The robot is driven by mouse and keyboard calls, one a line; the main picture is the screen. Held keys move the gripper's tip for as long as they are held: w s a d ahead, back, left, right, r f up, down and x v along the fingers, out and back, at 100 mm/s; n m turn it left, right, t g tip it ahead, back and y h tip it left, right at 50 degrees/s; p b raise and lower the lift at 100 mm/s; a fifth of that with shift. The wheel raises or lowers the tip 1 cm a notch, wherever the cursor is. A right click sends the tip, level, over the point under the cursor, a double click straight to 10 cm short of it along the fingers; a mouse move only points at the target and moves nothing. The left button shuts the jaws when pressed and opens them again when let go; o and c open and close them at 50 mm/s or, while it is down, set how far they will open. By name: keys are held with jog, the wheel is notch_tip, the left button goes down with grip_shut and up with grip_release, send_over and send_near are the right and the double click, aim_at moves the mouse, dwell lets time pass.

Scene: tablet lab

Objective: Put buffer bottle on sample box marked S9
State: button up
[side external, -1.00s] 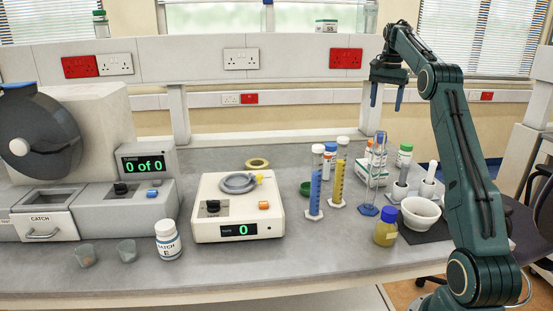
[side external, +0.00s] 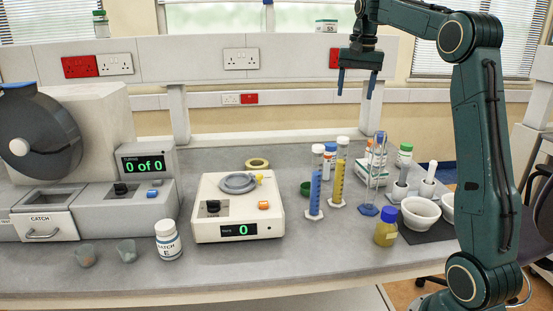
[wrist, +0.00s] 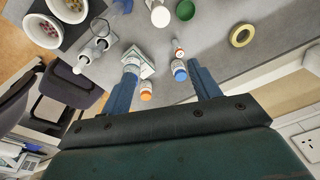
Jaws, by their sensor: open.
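My gripper (side external: 355,95) is open and empty, high above the back of the bench, fingers pointing down. In the wrist view its two fingers (wrist: 163,85) frame small capped bottles below. A small white-and-green box (side external: 366,181) stands at the back right, partly hidden behind a clear cylinder; it also shows in the wrist view (wrist: 146,70). I cannot read its mark. A blue-capped bottle of yellow liquid (side external: 386,228) stands at the front right. A blue-and-white bottle (side external: 329,158) and a green-capped bottle (side external: 404,156) stand farther back. I cannot tell which is the buffer bottle.
Blue (side external: 316,185) and yellow (side external: 339,182) measuring cylinders and a clear cylinder (side external: 377,178) stand close together. Mortars (side external: 420,213) are at right. A balance-like device (side external: 237,212) stands mid-bench. A box apparently marked S5 (side external: 326,26) sits on the shelf.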

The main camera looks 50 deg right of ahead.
jog(key=s+a+r+n+t, duration=0.15)
jog(key=a+n, duration=0.25)
jog(key=a, duration=0.8)
jog(key=s+a+f+n+t, duration=0.1)
jog(key=s+a+f+n, duration=0.3)
jog(key=s+a, duration=0.5)
jog(key=s+a+f+n+t+y, duration=0.1)
jog(key=s+a+f+n+t, duration=0.1)
jog(key=s+a+f+n, duration=0.3)
jog(key=s+a+f, duration=0.3)
jog(key=s+a, duration=0.1)
jog(key=shift+a+f, duration=0.15)
jog(key=shift+f, duration=0.25)
